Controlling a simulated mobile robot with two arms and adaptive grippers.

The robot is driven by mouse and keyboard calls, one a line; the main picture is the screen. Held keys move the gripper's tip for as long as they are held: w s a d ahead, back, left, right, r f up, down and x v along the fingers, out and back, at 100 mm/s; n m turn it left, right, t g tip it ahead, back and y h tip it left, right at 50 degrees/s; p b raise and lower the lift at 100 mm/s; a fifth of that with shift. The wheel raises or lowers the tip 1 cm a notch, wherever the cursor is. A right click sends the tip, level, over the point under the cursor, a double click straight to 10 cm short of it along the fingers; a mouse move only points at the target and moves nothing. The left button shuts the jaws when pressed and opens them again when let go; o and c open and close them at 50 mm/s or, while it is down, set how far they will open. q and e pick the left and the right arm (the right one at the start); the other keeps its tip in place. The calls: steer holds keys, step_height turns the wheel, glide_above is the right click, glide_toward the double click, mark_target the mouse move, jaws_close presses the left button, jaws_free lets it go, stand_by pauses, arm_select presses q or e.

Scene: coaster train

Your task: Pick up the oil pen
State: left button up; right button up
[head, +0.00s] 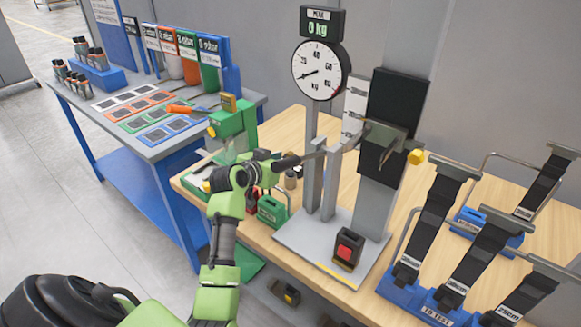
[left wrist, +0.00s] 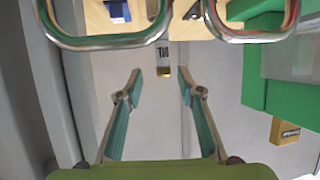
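In the head view my green left arm reaches over the wooden table, and the dark left gripper (head: 302,157) is near the scale post. I cannot pick out the oil pen surely in the head view. My right gripper is not in view.
A dial scale (head: 321,70) on a grey base stands beside my left gripper. A green labelled box (head: 272,211) and a green clamp stand (head: 235,125) are close by. Blue-based strap racks (head: 435,300) fill the right side. Metal rings (left wrist: 105,40) cross the wrist view's top.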

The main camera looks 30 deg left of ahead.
arm_select(q)
steer(key=shift+a+p+x, duration=0.1)
steer(key=shift+p+x, duration=0.25)
steer(key=shift+x, duration=0.9)
steer(key=shift+a+p+x, duration=0.15)
steer(key=shift+p+x, duration=0.2)
steer(key=shift+x, duration=0.9)
steer(key=shift+s+f, duration=0.1)
jaws_close()
